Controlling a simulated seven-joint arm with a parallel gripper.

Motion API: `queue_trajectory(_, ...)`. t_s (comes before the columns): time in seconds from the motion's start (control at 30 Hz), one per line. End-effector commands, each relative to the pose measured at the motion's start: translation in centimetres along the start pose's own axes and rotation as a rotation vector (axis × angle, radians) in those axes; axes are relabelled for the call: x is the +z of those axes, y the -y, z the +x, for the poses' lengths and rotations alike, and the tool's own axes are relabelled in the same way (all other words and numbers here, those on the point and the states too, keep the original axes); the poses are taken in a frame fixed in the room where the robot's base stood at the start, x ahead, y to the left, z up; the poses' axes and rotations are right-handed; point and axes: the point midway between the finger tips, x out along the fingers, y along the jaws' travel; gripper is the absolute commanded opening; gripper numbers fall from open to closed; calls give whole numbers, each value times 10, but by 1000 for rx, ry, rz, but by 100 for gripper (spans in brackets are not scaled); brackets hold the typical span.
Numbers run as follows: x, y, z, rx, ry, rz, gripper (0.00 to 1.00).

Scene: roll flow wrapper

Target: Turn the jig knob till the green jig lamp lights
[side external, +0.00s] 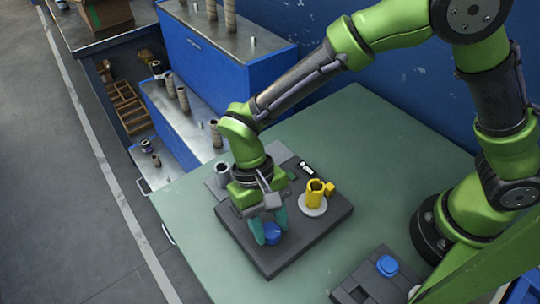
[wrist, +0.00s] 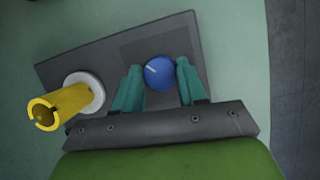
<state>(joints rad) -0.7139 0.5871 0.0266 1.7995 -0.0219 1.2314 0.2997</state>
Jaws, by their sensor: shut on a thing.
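The blue jig knob (wrist: 159,73) is round with a pale pointer line, on the dark grey jig plate (wrist: 85,58). In the side view the knob (side external: 272,233) is at the near part of the plate (side external: 290,262). My gripper (wrist: 160,82) points down with its teal fingers on either side of the knob, shut on it. In the side view my gripper (side external: 268,232) partly covers the knob. A small black-and-white piece (side external: 305,168) sits at the plate's back edge. I see no lit green lamp; my gripper and wrist hide part of the plate.
A yellow cylinder with a side lug (side external: 316,192) stands on a white round base (side external: 313,207) right of my gripper. A grey cylinder (side external: 222,173) is behind left. A dark box with a blue button (side external: 387,266) is at front right. The green table (side external: 345,125) is clear behind.

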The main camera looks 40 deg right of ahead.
Motion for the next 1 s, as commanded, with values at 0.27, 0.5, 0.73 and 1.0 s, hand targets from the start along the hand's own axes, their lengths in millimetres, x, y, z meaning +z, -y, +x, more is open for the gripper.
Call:
queue_trajectory(0.27, 0, 0, -1, -46, -2, 104, 11)
queue_trajectory(0.5, 0, -1, -1, -57, -1, 134, 11)
queue_trajectory(0.73, 0, -1, -1, -58, -1, 135, 11)
queue_trajectory(1.0, 0, -1, -1, -57, -1, 134, 64)
